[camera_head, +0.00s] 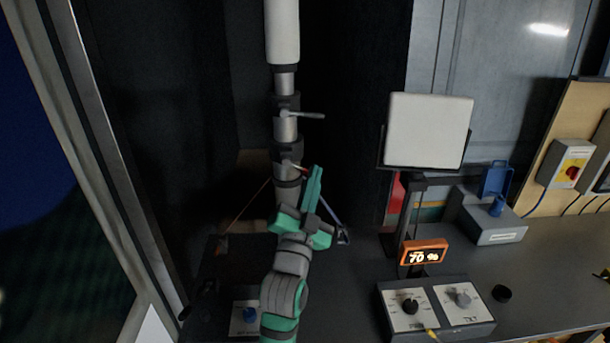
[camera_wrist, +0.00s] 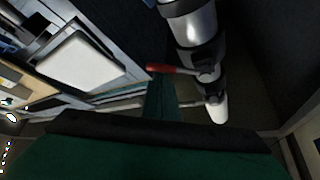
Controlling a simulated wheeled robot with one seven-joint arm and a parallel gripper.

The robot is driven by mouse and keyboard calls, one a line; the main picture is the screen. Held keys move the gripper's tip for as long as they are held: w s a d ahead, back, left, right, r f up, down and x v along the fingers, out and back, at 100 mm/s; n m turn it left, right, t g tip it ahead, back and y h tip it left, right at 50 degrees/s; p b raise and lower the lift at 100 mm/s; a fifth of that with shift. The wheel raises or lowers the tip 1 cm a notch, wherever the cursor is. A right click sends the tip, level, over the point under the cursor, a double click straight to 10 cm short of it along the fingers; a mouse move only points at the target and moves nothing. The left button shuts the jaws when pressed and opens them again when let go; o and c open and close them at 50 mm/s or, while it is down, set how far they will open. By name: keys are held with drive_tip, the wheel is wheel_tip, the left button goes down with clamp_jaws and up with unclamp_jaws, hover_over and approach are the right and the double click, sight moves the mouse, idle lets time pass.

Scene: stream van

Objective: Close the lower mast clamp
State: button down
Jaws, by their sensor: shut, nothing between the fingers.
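The mast (camera_head: 286,128) stands upright left of centre in the head view, with a white upper section, silver tube and dark collars. The lower mast clamp (camera_head: 287,150) is a dark collar; its red-tipped lever (camera_head: 297,167) sticks out right, partly hidden by my gripper (camera_head: 315,172). In the wrist view, the red lever (camera_wrist: 172,69) points left from the mast (camera_wrist: 194,27). My gripper, shut and empty, has its green fingers (camera_wrist: 160,98) close to this lever; I cannot tell whether they touch. The upper clamp's grey lever (camera_head: 305,115) also sticks out right.
A white panel (camera_head: 428,130) stands on a post right of the mast. An orange display (camera_head: 423,252) reads 70 %, above a control box (camera_head: 437,309) with knobs. A grey box (camera_head: 493,220) stands farther right. A dark wall lies left of the mast.

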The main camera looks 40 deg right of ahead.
drive_tip(key=w+a+f+m+g, duration=0.1)
drive_tip(key=m+g, duration=0.1)
drive_tip(key=m, duration=0.2)
drive_tip(key=a+f+m+g+y, duration=0.1)
drive_tip(key=m+g, duration=0.1)
drive_tip(key=m, duration=0.2)
drive_tip(key=w+a+f+m+g, duration=0.1)
drive_tip(key=m+g, duration=0.1)
drive_tip(key=m, duration=0.1)
drive_tip(key=shift+w+a+f+m+y, duration=0.25)
drive_tip(key=shift+w+a+m+y, duration=0.05)
drive_tip(key=shift+w+a+m, duration=0.1)
drive_tip(key=shift+a, duration=0.1)
idle(0.3)
drive_tip(key=s+d, duration=0.2)
drive_tip(key=s, duration=0.2)
drive_tip(key=v, duration=0.8)
drive_tip(key=shift+a+r, duration=0.15)
drive_tip(key=shift+a, duration=0.35)
